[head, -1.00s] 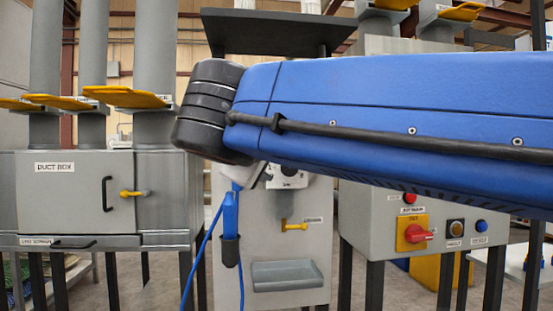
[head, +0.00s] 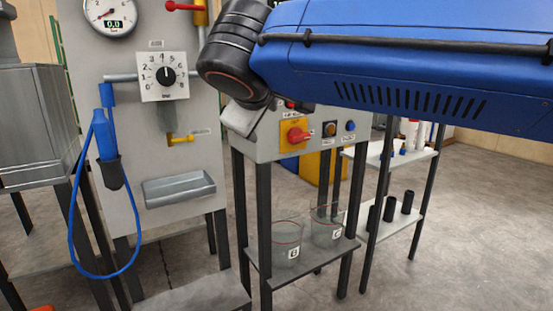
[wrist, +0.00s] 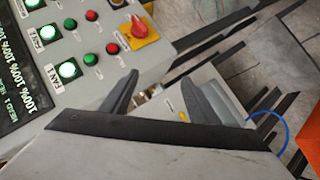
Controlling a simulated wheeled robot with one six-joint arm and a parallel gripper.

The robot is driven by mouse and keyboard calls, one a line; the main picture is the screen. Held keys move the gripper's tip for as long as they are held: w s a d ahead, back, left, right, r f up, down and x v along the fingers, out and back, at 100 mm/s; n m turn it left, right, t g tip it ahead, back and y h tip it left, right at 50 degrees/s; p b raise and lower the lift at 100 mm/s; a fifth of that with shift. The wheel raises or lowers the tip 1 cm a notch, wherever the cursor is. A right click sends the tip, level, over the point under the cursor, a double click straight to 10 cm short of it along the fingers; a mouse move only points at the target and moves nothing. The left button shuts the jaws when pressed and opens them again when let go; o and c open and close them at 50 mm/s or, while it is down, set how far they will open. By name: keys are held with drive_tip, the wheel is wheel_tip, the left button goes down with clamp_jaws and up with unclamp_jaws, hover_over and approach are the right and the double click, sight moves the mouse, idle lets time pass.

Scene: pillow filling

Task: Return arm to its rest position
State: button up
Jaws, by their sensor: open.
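My blue arm with a black joint crosses the upper right of the head view. My gripper (wrist: 160,97) shows in the wrist view with its two dark fingers spread apart. Nothing is between them. A control panel (wrist: 92,85) with lit green buttons and a red rotary switch on a yellow plate is beyond the fingers at the upper left of the wrist view. In the head view the fingers are not clearly seen. A pale grey part of my wrist hangs below the black joint, in front of the control box.
A grey panel (head: 150,100) with dial, gauge and tray stands at left, with a blue nozzle (head: 106,143) and looped hose. The control box (head: 262,147) stands on black legs. Beakers (head: 287,240) sit on a shelf below. Open concrete floor (head: 480,220) lies at the right.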

drive_tip(key=s+d+f+m+g+h, duration=0.1)
drive_tip(key=s+d+f+m+g, duration=0.15)
drive_tip(key=d+f, duration=0.8)
drive_tip(key=s+d+f+m+g+h, duration=0.1)
drive_tip(key=s+d+f+m+g, duration=0.15)
drive_tip(key=d+f, duration=0.75)
drive_tip(key=s+d+f+m+g+y, duration=0.2)
drive_tip(key=s+d+f+m, duration=0.4)
drive_tip(key=s+d+f, duration=0.6)
drive_tip(key=s+f, duration=0.2)
drive_tip(key=s, duration=0.1)
drive_tip(key=shift+s+f+m, duration=0.3)
drive_tip(key=shift+f+m, duration=0.1)
drive_tip(key=shift+c, duration=0.6)
